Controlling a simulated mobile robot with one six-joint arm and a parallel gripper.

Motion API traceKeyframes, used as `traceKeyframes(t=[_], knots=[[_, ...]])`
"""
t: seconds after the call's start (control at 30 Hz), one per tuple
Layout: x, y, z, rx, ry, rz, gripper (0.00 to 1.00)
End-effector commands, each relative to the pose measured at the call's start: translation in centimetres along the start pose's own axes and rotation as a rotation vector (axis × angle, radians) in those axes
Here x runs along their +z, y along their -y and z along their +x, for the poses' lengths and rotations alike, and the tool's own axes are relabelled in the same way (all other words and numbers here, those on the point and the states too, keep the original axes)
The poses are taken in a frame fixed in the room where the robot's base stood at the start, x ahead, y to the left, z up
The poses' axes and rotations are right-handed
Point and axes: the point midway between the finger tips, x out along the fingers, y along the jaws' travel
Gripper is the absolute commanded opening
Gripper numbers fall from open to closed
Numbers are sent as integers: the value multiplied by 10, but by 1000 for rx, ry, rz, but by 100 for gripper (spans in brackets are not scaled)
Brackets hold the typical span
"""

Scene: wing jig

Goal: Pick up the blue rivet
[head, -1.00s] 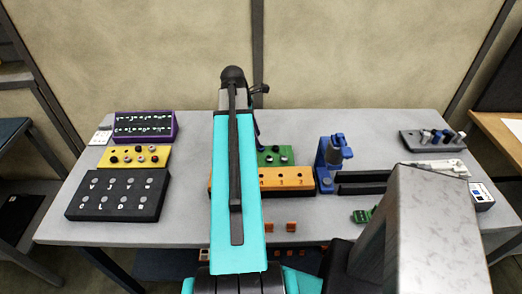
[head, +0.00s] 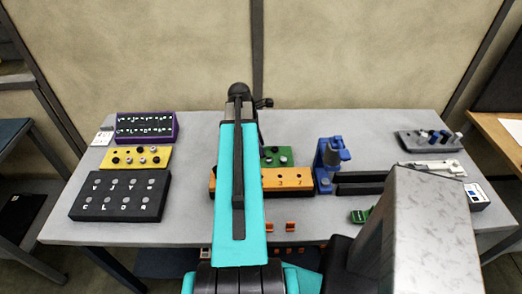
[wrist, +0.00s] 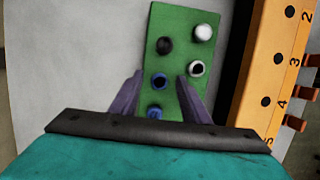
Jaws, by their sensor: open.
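In the wrist view, a green block (wrist: 180,18) carries several rivets. A dark rivet with a blue rim (wrist: 159,80) sits between the tips of my gripper (wrist: 160,76). A second blue rivet (wrist: 155,112) sits just below it in the picture, also between the purple fingers. A black rivet (wrist: 164,46), a white rivet (wrist: 203,32) and a white-rimmed rivet (wrist: 196,68) are farther up. My gripper is open and holds nothing. Whether its fingers touch a rivet or the block, I cannot tell. In the head view, my arm hides part of the green block (head: 284,163) and my gripper.
An orange numbered block (head: 288,184) runs close beside the green block. A blue clamp-like device (head: 327,168) stands to its right. On the left are a black lettered block (head: 115,200), a yellow block (head: 133,166) and a purple-edged panel (head: 176,128). Grey tabletop between is bare.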

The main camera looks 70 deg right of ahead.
Motion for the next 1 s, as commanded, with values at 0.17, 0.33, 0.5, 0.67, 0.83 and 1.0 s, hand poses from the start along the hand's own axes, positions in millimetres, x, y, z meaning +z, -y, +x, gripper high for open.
traceKeyframes(t=[0.17, 0.33, 0.5, 0.67, 0.83, 1.0], knots=[[0, 0, 0, 0, 0, 0, 42], [0, 0, 0, 0, 0, 0, 42], [0, 0, 0, 0, 0, -1, 39], [-1, 0, 0, 0, 0, -1, 12], [-1, 0, 0, 0, 0, -1, 0], [-1, 0, 0, 0, 0, -1, 0]])
